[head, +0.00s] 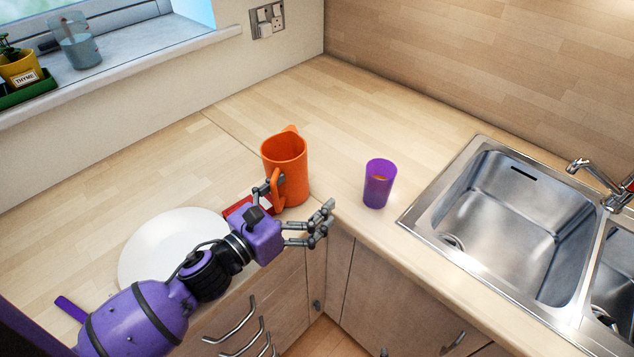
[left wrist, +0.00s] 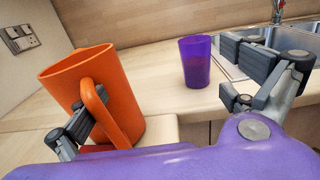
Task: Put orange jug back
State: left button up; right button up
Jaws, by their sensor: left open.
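The orange jug (head: 290,157) stands upright on the worktop near the inner corner edge, with its handle toward my arm. It also shows in the left wrist view (left wrist: 120,85), at the left. My left gripper (head: 300,209) is open at the jug's near side. One finger is at the jug's handle and overlaps it in both views; I cannot tell whether they touch. The other finger is well apart, over the worktop's front edge, on the right of the left wrist view (left wrist: 165,95). My right gripper is not in view.
A purple cup (head: 379,183) with something orange inside stands right of the jug. A steel sink (head: 470,190) lies further right. A white plate (head: 150,235) and a red object (head: 236,207) lie by my left arm. The worktop behind the jug is clear.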

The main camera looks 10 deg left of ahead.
pick_arm(q)
jog(key=shift+s+a, duration=0.15)
jog(key=shift+s, duration=0.05)
jog(key=shift+c, duration=0.3)
grip_shut()
dwell(0.3)
